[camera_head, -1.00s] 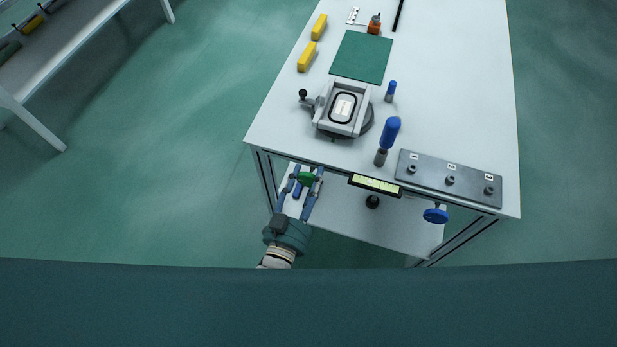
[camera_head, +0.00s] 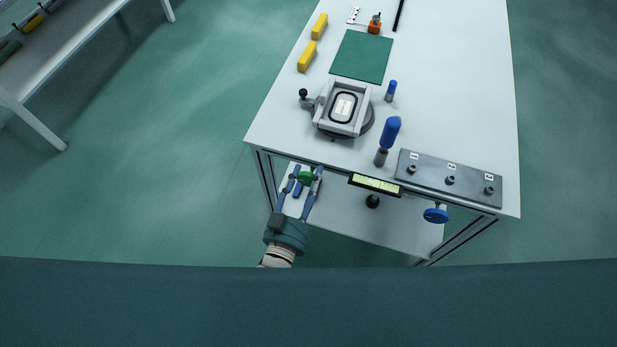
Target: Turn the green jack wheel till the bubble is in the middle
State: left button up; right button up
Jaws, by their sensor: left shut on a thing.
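The green jack wheel (camera_head: 306,177) is at the front left edge of the white table. My left gripper (camera_head: 306,180) is shut on it, with a finger on each side; the fingers hide part of the wheel. A yellow-green bubble level (camera_head: 375,184) in a black frame sits on the table's front edge, right of the wheel. The bubble's place in it is too small to tell. My right gripper is not in view.
A blue wheel (camera_head: 436,215) and a black knob (camera_head: 372,202) are at the front edge. On the white table (camera_head: 450,90) are a clamp fixture (camera_head: 344,108), a blue-handled tool (camera_head: 389,133) and a grey plate (camera_head: 449,180) with several studs. A shelf (camera_head: 60,50) stands far left.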

pick_arm(q)
jog(key=shift+w+r, duration=0.15)
jog(key=shift+r, duration=0.3)
jog(key=n, duration=0.2)
jog(key=shift+n, duration=0.3)
jog(key=n, duration=0.3)
jog(key=shift+a+n, duration=0.1)
jog(key=shift+n, duration=0.2)
jog(key=n, duration=0.3)
jog(key=shift+n, duration=0.3)
jog(key=shift+w+a+f+n+b, duration=0.1)
jog(key=shift+n+b, duration=0.25)
jog(key=shift+n, duration=0.65)
jog(key=shift+a+n+b, duration=0.1)
jog(key=shift+n+b, duration=0.2)
jog(key=shift+n, duration=0.7)
jog(key=o, duration=1.1)
jog(key=shift+o, duration=0.2)
jog(key=shift+f, duration=0.2)
